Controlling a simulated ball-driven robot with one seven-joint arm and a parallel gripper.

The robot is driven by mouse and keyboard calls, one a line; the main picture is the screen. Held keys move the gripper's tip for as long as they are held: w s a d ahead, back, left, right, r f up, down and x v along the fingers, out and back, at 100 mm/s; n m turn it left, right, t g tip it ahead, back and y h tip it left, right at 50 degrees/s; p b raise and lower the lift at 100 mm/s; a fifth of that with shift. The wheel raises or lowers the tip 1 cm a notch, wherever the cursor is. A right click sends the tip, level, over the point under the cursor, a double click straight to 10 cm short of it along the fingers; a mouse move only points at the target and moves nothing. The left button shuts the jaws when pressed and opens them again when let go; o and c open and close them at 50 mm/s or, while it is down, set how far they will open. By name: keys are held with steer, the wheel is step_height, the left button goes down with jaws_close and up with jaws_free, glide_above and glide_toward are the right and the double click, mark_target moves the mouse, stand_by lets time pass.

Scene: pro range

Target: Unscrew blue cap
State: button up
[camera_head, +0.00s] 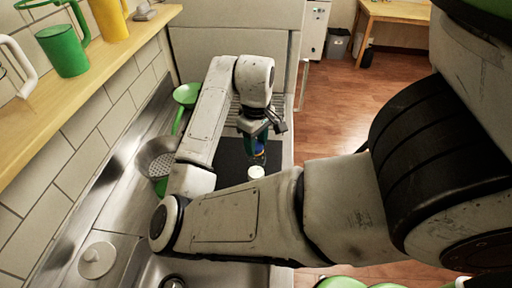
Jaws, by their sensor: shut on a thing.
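My gripper (260,141) points down over the dark mat (232,160) on the counter, in the middle of the head view. It is shut on a small blue cap (260,152), of which only a little shows below the fingers. A small, mostly hidden bottle seems to stand under the cap. A white round piece (256,172) is just below and in front of it. My arm links hide part of the mat and counter.
A metal strainer (157,158) and a green ladle-like utensil (186,95) lie left of my arm. A white lid (97,260) is by the sink (205,275). A wooden shelf (110,60) with a green mug (63,50) runs along the left wall. Open wooden floor (335,110) lies to the right.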

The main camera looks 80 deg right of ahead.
steer(key=n, duration=0.4)
stand_by(0.4)
steer(key=n, duration=0.3)
steer(key=shift+n, duration=1.5)
steer(key=shift+n, duration=0.7)
steer(key=n, duration=0.4)
steer(key=shift+r+n, duration=0.1)
steer(key=shift+n, duration=0.2)
steer(key=shift+r, duration=0.1)
